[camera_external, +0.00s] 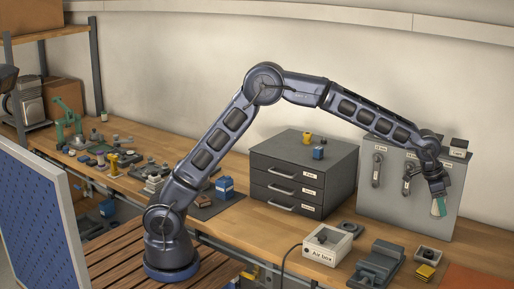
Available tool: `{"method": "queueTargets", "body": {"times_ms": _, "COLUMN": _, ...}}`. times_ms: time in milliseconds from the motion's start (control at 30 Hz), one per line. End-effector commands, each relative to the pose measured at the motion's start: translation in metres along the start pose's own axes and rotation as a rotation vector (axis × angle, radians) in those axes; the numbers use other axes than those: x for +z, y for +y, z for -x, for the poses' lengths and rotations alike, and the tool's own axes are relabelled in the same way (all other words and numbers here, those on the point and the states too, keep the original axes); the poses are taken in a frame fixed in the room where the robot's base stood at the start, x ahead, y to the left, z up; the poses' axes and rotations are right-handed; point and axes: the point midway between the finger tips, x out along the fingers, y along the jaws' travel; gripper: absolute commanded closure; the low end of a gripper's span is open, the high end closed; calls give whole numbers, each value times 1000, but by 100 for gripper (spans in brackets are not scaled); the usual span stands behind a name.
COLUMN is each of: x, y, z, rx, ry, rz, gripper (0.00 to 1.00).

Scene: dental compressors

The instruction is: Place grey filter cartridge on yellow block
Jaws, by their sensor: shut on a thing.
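My gripper (438,192) is at the right, pointing down in front of the grey metal cabinet. It is shut on a small pale grey and green piece (439,208), which hangs above the bench. This may be the grey filter cartridge, but it is too small to be sure. A low yellow block (425,273), seemingly layered, lies on the bench below the gripper, near the front right. The held piece is well clear of it. Other small yellow things are on the drawer unit (307,138) and at the left of the bench (113,163).
A dark grey vise-like fixture (378,264) and a white "Air box" (328,244) stand left of the yellow block. A small open grey box (428,255) sits just behind it. The grey cabinet (388,205) and dark drawer unit (285,172) stand at the back. An orange mat (475,278) lies right.

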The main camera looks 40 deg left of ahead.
Motion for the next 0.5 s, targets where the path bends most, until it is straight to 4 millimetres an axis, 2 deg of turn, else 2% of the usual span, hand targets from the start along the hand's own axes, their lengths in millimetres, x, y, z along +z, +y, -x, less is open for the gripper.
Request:
{"method": "queueTargets", "body": {"times_ms": 167, "x": -3, "y": 15, "z": -6, "rx": 5, "ry": -1, "rz": -14, "gripper": 88}}
{"method": "queueTargets", "body": {"times_ms": 500, "x": 24, "y": 16, "z": -69, "rx": 6, "ry": -3, "rz": -14, "gripper": 88}}
